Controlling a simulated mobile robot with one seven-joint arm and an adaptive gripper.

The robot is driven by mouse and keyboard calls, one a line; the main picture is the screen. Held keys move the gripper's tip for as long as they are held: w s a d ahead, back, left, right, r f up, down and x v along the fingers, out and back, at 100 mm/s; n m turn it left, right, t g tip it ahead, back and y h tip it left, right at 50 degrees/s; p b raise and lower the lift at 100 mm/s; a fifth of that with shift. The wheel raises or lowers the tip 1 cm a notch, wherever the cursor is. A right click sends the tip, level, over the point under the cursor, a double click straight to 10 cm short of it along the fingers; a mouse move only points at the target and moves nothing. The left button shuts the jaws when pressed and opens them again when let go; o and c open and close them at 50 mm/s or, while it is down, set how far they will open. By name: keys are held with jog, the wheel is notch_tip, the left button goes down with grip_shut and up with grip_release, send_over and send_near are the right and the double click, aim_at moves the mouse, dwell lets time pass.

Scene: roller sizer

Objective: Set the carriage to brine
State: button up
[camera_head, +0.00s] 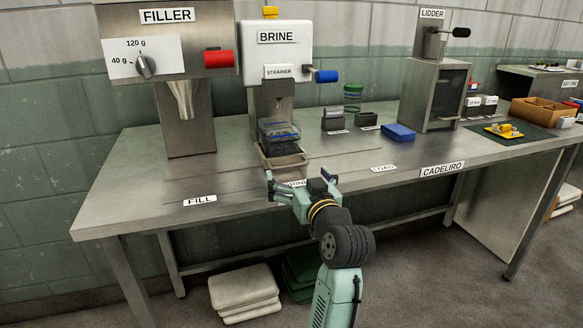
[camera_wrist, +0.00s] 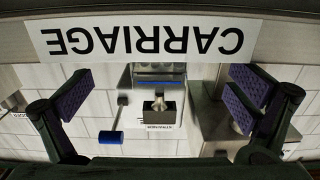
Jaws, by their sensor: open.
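The carriage (camera_head: 284,161) is a tan tray on the steel table, under the brine machine (camera_head: 278,52) and behind the table label ending in "INE" (camera_head: 297,183). A clear container (camera_head: 279,133) with a blue rim stands on it. My gripper (camera_head: 299,177) is open and empty just in front of the carriage at the table's front edge. In the wrist view the purple-padded fingers (camera_wrist: 160,100) are wide apart. The CARRIAGE label (camera_wrist: 145,40) is close, upside down, above them. I cannot tell whether a finger touches anything. My gripper partly hides the table label.
The FILL label (camera_head: 200,201) lies to the left and the LOAD label (camera_head: 383,168) to the right. The filler (camera_head: 182,80) stands left. A blue block (camera_head: 398,132) and the lidder (camera_head: 433,95) stand right. A blue handle (camera_head: 326,76) sticks out from the brine machine.

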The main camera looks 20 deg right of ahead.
jog(key=s, duration=0.6)
jog(key=shift+s, duration=0.15)
